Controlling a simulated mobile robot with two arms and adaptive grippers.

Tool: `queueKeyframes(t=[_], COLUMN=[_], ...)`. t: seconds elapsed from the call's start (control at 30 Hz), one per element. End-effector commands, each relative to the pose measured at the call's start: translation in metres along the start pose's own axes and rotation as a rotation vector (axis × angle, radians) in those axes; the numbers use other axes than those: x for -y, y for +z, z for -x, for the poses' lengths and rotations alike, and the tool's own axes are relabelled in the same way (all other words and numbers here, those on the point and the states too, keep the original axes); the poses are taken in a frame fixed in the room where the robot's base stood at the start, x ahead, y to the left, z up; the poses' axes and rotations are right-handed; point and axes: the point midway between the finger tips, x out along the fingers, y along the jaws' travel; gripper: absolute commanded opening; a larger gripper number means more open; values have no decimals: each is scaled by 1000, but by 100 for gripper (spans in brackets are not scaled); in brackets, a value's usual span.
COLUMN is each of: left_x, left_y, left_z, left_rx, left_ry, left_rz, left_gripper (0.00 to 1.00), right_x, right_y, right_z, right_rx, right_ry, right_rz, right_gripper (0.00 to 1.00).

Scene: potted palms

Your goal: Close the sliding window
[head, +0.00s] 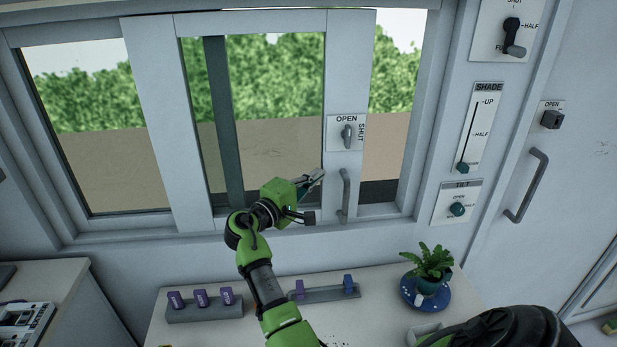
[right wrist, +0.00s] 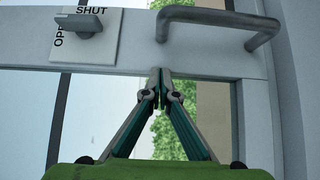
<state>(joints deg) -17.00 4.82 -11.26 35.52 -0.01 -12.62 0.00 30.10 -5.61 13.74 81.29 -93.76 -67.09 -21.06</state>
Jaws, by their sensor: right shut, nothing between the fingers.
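The sliding window sash (head: 345,90) is pale grey and stands partly open, with a gap (head: 388,130) between its right stile and the frame's right jamb. A grey bar handle (head: 345,193) is on that stile; it also shows in the right wrist view (right wrist: 215,18). Above it is the latch (head: 347,137), marked OPEN and SHUT, its lever upright towards OPEN. My right gripper (head: 318,176) is shut and empty, just left of the handle. In the right wrist view its tips (right wrist: 165,74) are at the stile's edge; contact is unclear. My left gripper is not in view.
A shelf below the window carries a potted plant (head: 431,265) on a blue saucer (head: 440,301) and racks with purple and blue pieces (head: 205,313). Right of the window are shade (head: 478,130) and tilt (head: 456,208) controls and a door handle (head: 527,185).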

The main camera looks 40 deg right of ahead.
Motion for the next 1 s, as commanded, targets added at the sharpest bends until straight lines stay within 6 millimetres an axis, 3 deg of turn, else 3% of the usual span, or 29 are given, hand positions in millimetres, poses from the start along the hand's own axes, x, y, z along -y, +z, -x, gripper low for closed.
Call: queueKeyframes(t=[0.5, 0.7, 1.0], left_x=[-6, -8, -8], left_y=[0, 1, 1], left_z=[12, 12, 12], left_rx=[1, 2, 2], left_ry=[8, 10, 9], left_rz=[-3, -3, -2], left_gripper=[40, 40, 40], right_x=[-2, -1, 0], right_y=[84, 99, 102], right_z=[-84, -99, -102], right_rx=[3, 1, 0], right_ry=[3, 2, 0], right_rz=[1, 1, 1], right_gripper=[0, 0, 0])
